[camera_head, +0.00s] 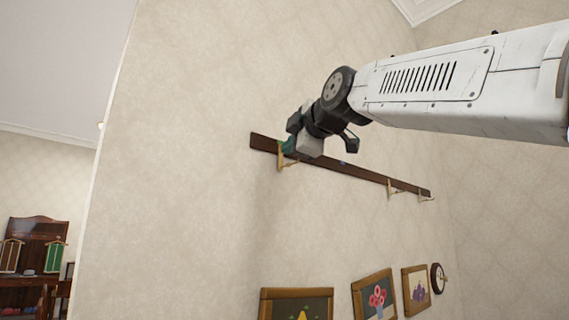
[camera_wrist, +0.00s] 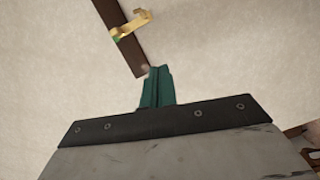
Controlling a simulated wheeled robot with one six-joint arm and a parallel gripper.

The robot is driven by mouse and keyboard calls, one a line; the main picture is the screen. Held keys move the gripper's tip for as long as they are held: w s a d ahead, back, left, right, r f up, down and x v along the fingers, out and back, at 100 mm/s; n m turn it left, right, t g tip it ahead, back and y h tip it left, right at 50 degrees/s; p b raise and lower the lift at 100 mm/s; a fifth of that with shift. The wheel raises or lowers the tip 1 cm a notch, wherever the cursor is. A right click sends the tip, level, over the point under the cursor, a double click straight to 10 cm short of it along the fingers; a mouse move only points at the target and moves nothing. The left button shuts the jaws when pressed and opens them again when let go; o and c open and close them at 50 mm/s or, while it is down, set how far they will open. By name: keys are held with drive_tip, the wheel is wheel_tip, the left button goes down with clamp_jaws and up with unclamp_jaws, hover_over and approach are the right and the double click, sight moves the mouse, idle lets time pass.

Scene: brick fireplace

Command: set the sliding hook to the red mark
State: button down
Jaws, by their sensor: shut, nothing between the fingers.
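A dark wooden rail (camera_head: 360,173) runs along the wall and also shows in the wrist view (camera_wrist: 128,50). A brass hook (camera_head: 281,158) hangs near its left end. One brass hook (camera_wrist: 131,23) crosses the rail in the wrist view. Two more brass hooks, one of them here (camera_head: 391,190), are near the rail's right end. My gripper (camera_head: 287,147) is shut and empty at the rail's left part, close to the left hook. Its green fingers (camera_wrist: 157,72) are by the rail's end in the wrist view; contact cannot be told. I see no red mark.
A small blue mark (camera_head: 343,162) is on the rail. Framed pictures, such as the flower one (camera_head: 374,297), and a round dark item (camera_head: 438,278) hang below. The wall between rail and pictures is clear. A wooden cabinet (camera_head: 38,230) stands far left.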

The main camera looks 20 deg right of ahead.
drive_tip(key=w, duration=0.3)
drive_tip(key=w+a, duration=0.1)
drive_tip(key=w, duration=0.6)
drive_tip(key=shift+a+r, duration=0.2)
drive_tip(key=shift+a, duration=0.05)
drive_tip(key=d, duration=0.2)
drive_tip(key=shift+w+d+f, duration=0.2)
drive_tip(key=shift+w+d, duration=0.1)
drive_tip(key=shift+w, duration=0.1)
drive_tip(key=shift+w+d+f, duration=0.15)
drive_tip(key=shift+w+d, duration=0.1)
drive_tip(key=shift+d, duration=0.3)
drive_tip(key=w+d, duration=0.2)
drive_tip(key=d, duration=0.2)
drive_tip(key=w+d, duration=0.2)
drive_tip(key=d, duration=0.3)
drive_tip(key=w+d, duration=0.1)
drive_tip(key=d, duration=0.4)
drive_tip(key=shift+w, duration=0.4)
